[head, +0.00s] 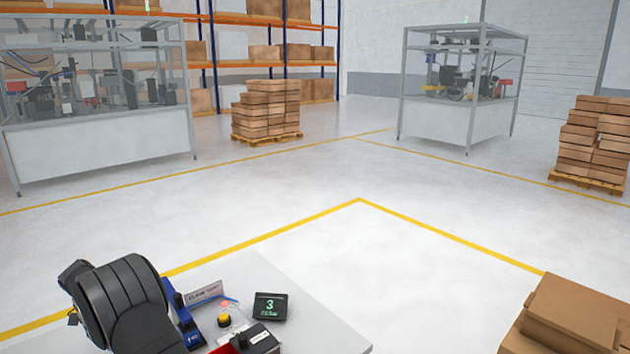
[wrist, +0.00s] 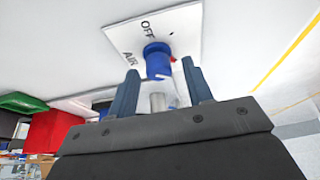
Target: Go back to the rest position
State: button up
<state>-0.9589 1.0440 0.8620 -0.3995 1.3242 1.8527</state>
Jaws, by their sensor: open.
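My gripper (wrist: 160,68) shows in the wrist view with its two blue-grey fingers apart. A blue knob (wrist: 158,60) on a white plate (wrist: 185,30) lettered OFF and AIR lies just beyond the fingertips, in line with the gap between them. A pale metallic cylinder (wrist: 158,102) shows in that gap, below the knob in the picture. I cannot tell whether the fingers touch the knob. I cannot make out my gripper in the head view.
A worktable (head: 325,318) at the lower left of the head view bears a dark display (head: 270,306) reading 3 and a yellow button (head: 224,320). Cartons (head: 570,315) stand at lower right. A red bin (wrist: 50,130) and a green bin (wrist: 22,102) show in the wrist view.

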jog(key=n+y, duration=0.1)
jog(key=n, duration=0.2)
jog(key=n+t+y, duration=0.1)
jog(key=n, duration=0.2)
jog(key=shift+d+n, duration=0.1)
jog(key=shift+n, duration=0.2)
jog(key=n+y, duration=0.1)
jog(key=n, duration=0.2)
jog(key=n+y, duration=0.1)
jog(key=n, duration=0.2)
jog(key=shift+y, duration=0.3)
